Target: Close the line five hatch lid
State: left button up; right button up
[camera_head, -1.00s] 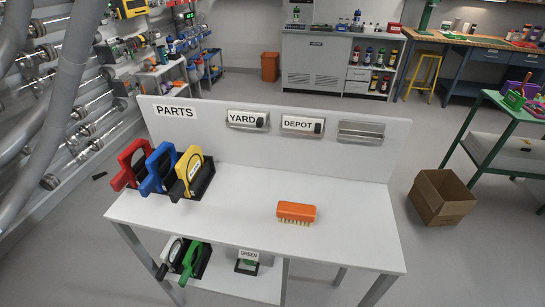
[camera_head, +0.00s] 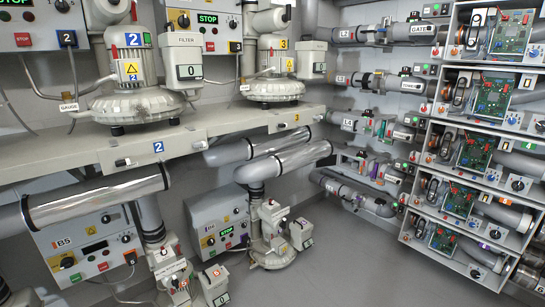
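Several horizontal grey tubes are stacked on the back wall at centre right. Their small labels are hard to read, so I cannot tell for certain which is line five. One tube (camera_head: 348,124) has green pieces showing in a cut-out section (camera_head: 383,128). Below it, another section (camera_head: 376,167) shows purple and teal pieces, and it looks open. The lowest tube (camera_head: 350,193) runs near the floor. I cannot make out a hatch lid clearly on any of them. Neither of my grippers is in view.
Two blower units, numbered two (camera_head: 133,68) and three (camera_head: 274,62), stand on a long grey shelf (camera_head: 230,122) at left. Shiny pipes (camera_head: 290,162) and control boxes (camera_head: 222,222) are below it. A rack of circuit-board panels (camera_head: 480,150) fills the right. Grey floor (camera_head: 345,255) is free between.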

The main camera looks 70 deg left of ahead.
aim_at(332, 160)
jog(key=u, duration=1.75)
jog(key=i+z, duration=0.1)
jog(key=i, duration=2.15)
jog(key=i+u, duration=0.1)
jog(key=i, duration=0.6)
jog(key=i+l+u, duration=0.1)
jog(key=i, duration=0.6)
jog(key=i+l, duration=0.2)
jog(key=i, duration=0.5)
